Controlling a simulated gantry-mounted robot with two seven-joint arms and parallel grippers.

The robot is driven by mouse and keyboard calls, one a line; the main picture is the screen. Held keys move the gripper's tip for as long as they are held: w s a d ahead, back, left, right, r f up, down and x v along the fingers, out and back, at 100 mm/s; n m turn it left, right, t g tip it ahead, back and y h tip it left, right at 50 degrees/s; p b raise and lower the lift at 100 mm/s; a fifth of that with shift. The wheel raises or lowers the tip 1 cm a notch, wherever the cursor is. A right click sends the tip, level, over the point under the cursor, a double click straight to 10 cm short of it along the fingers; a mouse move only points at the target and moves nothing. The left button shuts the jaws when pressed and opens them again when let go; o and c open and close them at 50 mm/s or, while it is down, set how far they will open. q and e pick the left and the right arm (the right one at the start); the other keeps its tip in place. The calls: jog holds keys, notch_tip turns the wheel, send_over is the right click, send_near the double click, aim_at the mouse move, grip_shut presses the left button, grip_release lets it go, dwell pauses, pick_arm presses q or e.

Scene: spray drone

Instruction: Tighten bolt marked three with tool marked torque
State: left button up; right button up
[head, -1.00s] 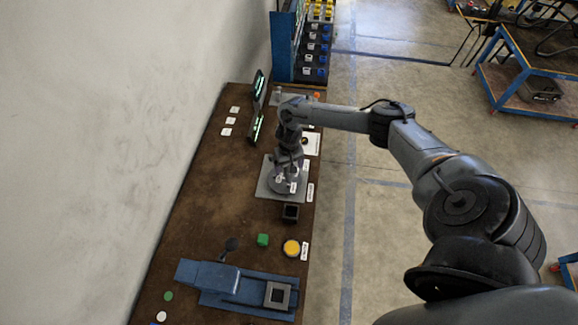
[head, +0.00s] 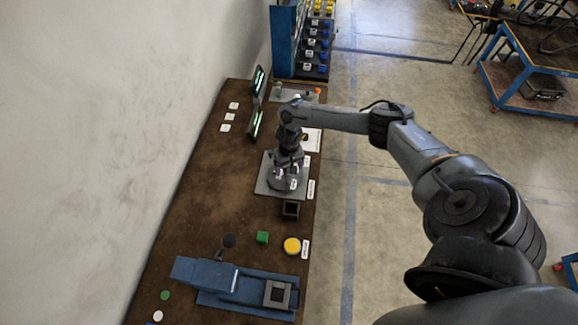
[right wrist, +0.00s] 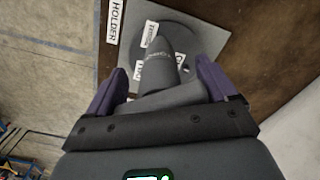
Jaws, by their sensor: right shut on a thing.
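My right gripper (head: 287,168) points down over a round grey holder (head: 282,184) on a grey plate (head: 263,187) at the table's right edge. In the right wrist view its purple fingers (right wrist: 160,90) are on either side of a grey cylindrical tool (right wrist: 157,72), and it is shut on this tool. The lettering on the tool is too small to read surely. White labels stand on the round holder, and a label reading HOLDER (right wrist: 115,20) lies beside the plate. I cannot make out a bolt marked three. My left gripper is not in view.
A blue vise-like device (head: 235,283) lies in front. Lit screens (head: 256,125) and a blue rack (head: 286,40) are behind.

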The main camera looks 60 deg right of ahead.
jog(key=shift+p, duration=0.3)
dwell(0.9)
jog(key=shift+p, duration=0.5)
jog(key=shift+f, duration=0.25)
dwell(0.6)
jog(key=shift+f+b, duration=0.3)
jog(key=shift+f, duration=0.15)
jog(key=shift+f, duration=0.3)
dwell(0.4)
dwell(0.5)
dwell(0.5)
